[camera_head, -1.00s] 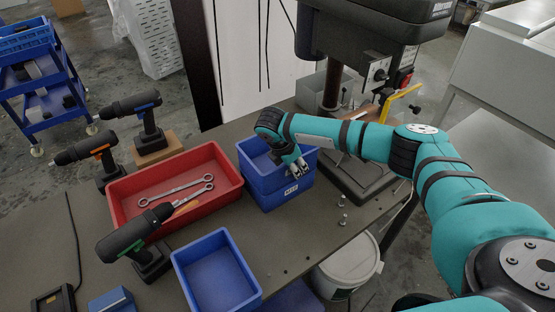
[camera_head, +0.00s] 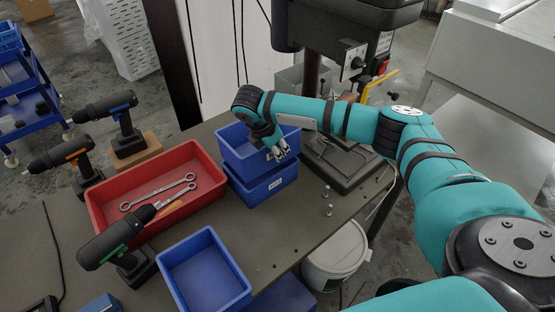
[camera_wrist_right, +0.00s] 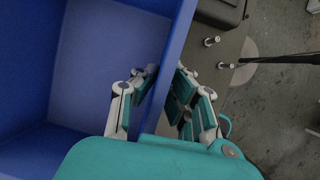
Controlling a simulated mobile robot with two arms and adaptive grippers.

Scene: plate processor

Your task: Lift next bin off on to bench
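Two blue bins are stacked on the bench (camera_head: 325,232). The upper blue bin (camera_head: 233,149) looks empty and sits over the lower blue bin (camera_head: 245,192), which has a white label on its front. My right gripper (camera_head: 279,152) is at the upper bin's front wall. In the right wrist view my right gripper (camera_wrist_right: 165,72) has one finger inside the upper bin (camera_wrist_right: 100,60) and one outside, closed on its wall. Whether the two bins still touch is hard to tell. My left gripper is not in view.
A separate empty blue bin (camera_head: 206,272) stands at the bench front. A red bin (camera_head: 99,212) with wrenches is left of the stack. Several drills, one green-marked (camera_head: 118,240), stand around it. A drill press (camera_head: 345,70) is behind right. A white bucket (camera_head: 338,255) is below the bench edge.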

